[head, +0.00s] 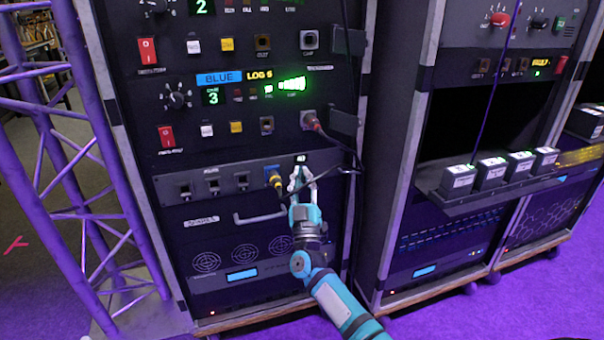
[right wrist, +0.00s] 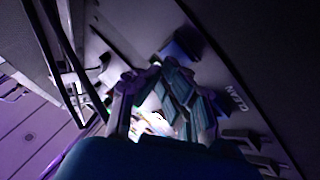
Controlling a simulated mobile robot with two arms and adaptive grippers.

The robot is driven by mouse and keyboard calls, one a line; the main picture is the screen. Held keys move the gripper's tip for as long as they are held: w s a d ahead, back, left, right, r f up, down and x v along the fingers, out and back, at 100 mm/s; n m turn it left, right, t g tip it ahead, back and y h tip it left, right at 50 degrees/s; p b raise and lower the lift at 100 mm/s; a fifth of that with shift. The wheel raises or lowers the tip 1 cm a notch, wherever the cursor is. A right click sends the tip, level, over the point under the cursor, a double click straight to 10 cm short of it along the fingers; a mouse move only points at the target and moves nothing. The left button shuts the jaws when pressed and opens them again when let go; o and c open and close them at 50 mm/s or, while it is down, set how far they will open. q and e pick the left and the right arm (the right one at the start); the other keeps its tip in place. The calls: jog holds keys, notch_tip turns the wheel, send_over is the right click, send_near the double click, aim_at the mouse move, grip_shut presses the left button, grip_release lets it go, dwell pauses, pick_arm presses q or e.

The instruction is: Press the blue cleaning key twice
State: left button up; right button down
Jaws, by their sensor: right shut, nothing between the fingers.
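A blue block (head: 273,174) with a yellow part below it sits at the right end of the port row on the grey panel (head: 165,191). A blue block (right wrist: 183,46) also shows beyond the fingers in the right wrist view, near the printed word CLEAN. I cannot tell for certain that this block is the cleaning key. My right gripper (head: 301,176) is shut and empty, just right of the block, below a small lit display (head: 300,159). The fingers (right wrist: 163,100) hide part of the panel. Whether they touch it cannot be told. My left gripper is not in view.
Dark cables (head: 338,172) loop close to the right of my right gripper. A grey handle (head: 258,217) sticks out below the panel. A second rack with a shelf of small boxes (head: 492,170) stands at right, a purple truss (head: 85,190) at left.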

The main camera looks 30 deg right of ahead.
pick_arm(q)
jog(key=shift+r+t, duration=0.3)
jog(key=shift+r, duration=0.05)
pick_arm(e)
jog(key=shift+w+d, duration=0.1)
jog(key=shift+w, duration=0.15)
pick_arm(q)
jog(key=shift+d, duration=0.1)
pick_arm(e)
jog(key=shift+s+p, duration=0.4)
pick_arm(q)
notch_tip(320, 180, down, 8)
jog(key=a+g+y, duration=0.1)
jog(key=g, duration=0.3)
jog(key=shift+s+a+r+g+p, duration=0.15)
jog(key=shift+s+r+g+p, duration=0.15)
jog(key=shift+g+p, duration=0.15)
pick_arm(e)
jog(key=shift+s+a, duration=0.25)
jog(key=shift+s, duration=0.3)
